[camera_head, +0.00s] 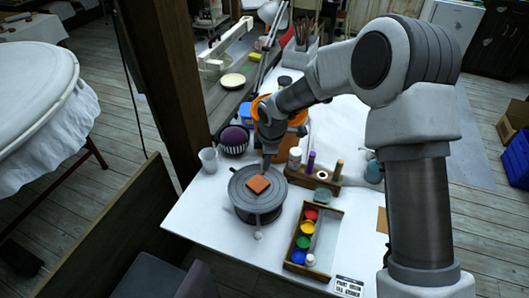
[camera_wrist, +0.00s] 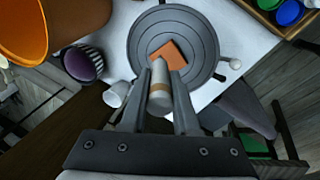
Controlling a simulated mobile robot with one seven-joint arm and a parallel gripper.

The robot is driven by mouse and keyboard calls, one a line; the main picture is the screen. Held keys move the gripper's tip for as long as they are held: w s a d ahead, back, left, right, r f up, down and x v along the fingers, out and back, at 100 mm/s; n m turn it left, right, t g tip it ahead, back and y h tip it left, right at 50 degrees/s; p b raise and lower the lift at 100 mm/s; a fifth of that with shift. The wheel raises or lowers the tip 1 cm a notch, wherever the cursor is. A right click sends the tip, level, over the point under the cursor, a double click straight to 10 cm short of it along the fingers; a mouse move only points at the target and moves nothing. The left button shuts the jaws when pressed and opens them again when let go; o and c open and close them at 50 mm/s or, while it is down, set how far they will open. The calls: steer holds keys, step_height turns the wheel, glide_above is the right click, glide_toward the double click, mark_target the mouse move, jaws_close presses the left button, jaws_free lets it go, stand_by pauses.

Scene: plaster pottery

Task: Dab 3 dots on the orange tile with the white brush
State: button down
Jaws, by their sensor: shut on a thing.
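The orange tile (camera_head: 258,185) lies on a round grey turntable (camera_head: 240,200) near the table's left edge. In the wrist view, the tile (camera_wrist: 176,54) sits near the middle of the ringed disc (camera_wrist: 205,42), its top plain orange where visible. My gripper (camera_wrist: 162,80) is shut on a pale, thick-handled brush (camera_wrist: 159,98) with a tan band. The brush points at the tile and overlaps its near side in the wrist view; I cannot tell whether it touches. In the head view my gripper (camera_head: 266,155) is just above and behind the tile, and the brush is barely distinguishable.
A wooden tray (camera_head: 316,240) of colored paint pots stands right of the turntable. A wooden holder (camera_head: 314,179) with upright cylinders is behind it.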

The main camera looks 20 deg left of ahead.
steer(key=shift+a+f, duration=0.1)
steer(key=shift+a, duration=0.2)
steer(key=shift+b+x, duration=0.75)
steer(key=shift+x, duration=0.2)
steer(key=shift+s+d+f+b, duration=0.2)
steer(key=shift+f+b, duration=0.25)
steer(key=shift+f, duration=0.15)
steer(key=shift+r, duration=0.1)
stand_by(0.6)
steer(key=shift+w+a+p+v, duration=0.15)
steer(key=shift+p+v, duration=0.35)
steer(key=shift+v, duration=0.25)
steer(key=shift+w+a+p+v, duration=0.1)
steer(key=shift+w+p+v, duration=0.05)
steer(key=shift+p+v, duration=0.45)
steer(key=shift+w+a+p+v, duration=0.1)
steer(key=shift+p+v, duration=0.3)
steer(key=shift+v, duration=0.45)
steer(key=shift+r, duration=0.1)
